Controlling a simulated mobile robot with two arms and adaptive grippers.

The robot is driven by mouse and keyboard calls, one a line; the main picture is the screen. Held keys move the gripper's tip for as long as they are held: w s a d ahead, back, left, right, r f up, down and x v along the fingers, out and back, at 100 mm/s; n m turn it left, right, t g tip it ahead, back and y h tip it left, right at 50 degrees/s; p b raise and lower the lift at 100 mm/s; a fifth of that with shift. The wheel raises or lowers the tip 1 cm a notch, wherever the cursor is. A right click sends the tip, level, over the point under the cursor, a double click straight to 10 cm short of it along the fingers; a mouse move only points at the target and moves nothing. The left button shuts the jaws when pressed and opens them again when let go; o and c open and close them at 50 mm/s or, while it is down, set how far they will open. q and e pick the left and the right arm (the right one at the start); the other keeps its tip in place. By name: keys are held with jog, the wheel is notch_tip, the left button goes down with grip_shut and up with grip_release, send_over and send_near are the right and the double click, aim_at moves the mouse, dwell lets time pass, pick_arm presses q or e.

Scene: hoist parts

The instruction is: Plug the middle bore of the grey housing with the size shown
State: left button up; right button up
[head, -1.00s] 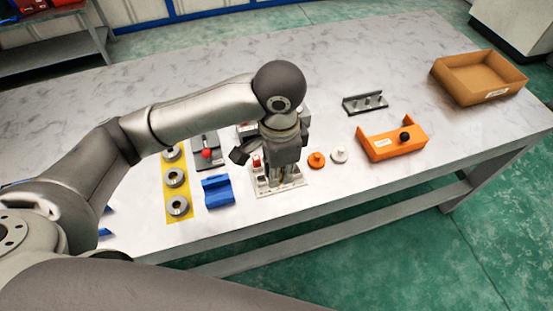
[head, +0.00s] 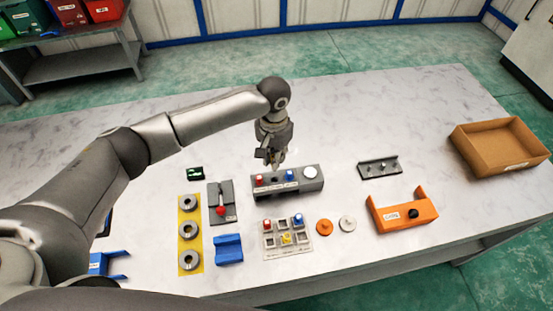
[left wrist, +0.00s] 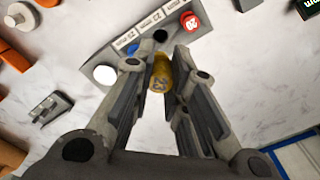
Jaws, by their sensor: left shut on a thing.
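My left gripper (head: 277,162) is shut on a yellow plug (left wrist: 161,78) with a number on its top. It is above the back edge of the grey housing (head: 314,186). In the left wrist view the plug sits between the fingertips (left wrist: 163,68), close to the dark open middle bore (left wrist: 160,36); I cannot tell the height between them. A red plug (head: 259,180) and a blue plug (head: 290,174) are in the bores on either side. A white round part (head: 310,173) is at the housing's right end. My right gripper is not in view.
A pale tray (head: 272,254) with red, blue and yellow plugs stands in front of the housing. An orange disc (head: 324,228), an orange bracket (head: 402,215) and a cardboard box (head: 497,150) lie to the right. A grey plate with a red knob (head: 221,210) is left.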

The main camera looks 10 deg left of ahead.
aim_at(274, 174)
pick_arm(q)
jog(key=shift+f, duration=0.2)
jog(key=shift+f+b, duration=0.45)
jog(key=shift+b, duration=0.4)
notch_tip(274, 174, down, 4)
jog(key=b, duration=0.4)
jog(key=shift+a+r, duration=0.1)
jog(key=shift+r, duration=0.15)
jog(key=shift+f, duration=1)
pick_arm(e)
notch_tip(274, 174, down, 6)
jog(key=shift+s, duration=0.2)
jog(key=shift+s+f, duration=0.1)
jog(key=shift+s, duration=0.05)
pick_arm(q)
jog(key=shift+f+p, duration=0.1)
jog(key=shift+p, duration=0.55)
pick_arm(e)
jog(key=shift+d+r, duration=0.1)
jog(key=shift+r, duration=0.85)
pick_arm(q)
jog(key=shift+f+p, duration=0.25)
jog(key=shift+p, duration=0.1)
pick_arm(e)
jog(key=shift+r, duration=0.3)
pick_arm(q)
jog(key=shift+f, duration=0.65)
